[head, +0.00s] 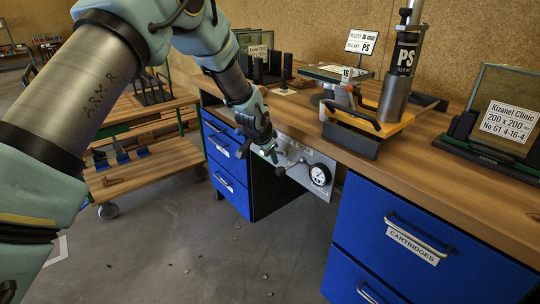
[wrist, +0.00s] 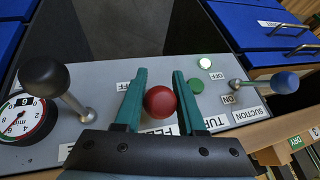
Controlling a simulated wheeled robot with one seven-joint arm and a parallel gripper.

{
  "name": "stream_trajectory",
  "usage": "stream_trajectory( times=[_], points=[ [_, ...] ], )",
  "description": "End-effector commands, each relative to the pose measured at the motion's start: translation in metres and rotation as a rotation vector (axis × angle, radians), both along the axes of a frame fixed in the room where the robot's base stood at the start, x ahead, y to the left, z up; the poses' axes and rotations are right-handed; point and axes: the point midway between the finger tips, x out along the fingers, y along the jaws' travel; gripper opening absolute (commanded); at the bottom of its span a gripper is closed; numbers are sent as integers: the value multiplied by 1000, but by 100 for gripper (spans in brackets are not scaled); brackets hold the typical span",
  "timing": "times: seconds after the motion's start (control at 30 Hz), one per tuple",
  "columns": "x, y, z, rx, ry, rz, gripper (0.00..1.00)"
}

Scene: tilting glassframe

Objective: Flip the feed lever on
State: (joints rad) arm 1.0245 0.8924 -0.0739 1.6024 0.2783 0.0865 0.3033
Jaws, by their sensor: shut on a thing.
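The grey control panel (head: 306,162) is fixed under the bench's front edge; it fills the middle of the wrist view (wrist: 85,85). A lever with a red ball knob (wrist: 160,102) stands over a partly covered label that appears to read FEED (wrist: 158,132). My gripper (wrist: 160,92) is shut on the red knob, one green finger on each side. An OFF label (wrist: 123,87) shows beside the left finger. The lever's shaft is hidden under the knob. In the head view my gripper (head: 268,150) is at the panel's left part, and the red knob cannot be made out.
A black-knobbed lever (wrist: 45,76) and a dial gauge (wrist: 24,119) are left of my gripper. Blue drawers (head: 435,225) flank the panel.

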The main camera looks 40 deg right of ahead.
Motion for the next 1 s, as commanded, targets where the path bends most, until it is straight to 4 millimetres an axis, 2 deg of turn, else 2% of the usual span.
stream_trajectory(
  times=[0.2,0.23,0.47,0.77,0.87,1.0],
  points=[
    [1,-2,2,-6,-2,-1,0],
    [1,-2,2,-6,-3,-1,41],
    [0,-1,2,-4,-2,-1,67],
    [0,0,2,-4,-1,-1,68],
    [-2,3,8,-4,-1,-1,68],
    [-7,13,26,-6,-2,-1,68]
  ],
)
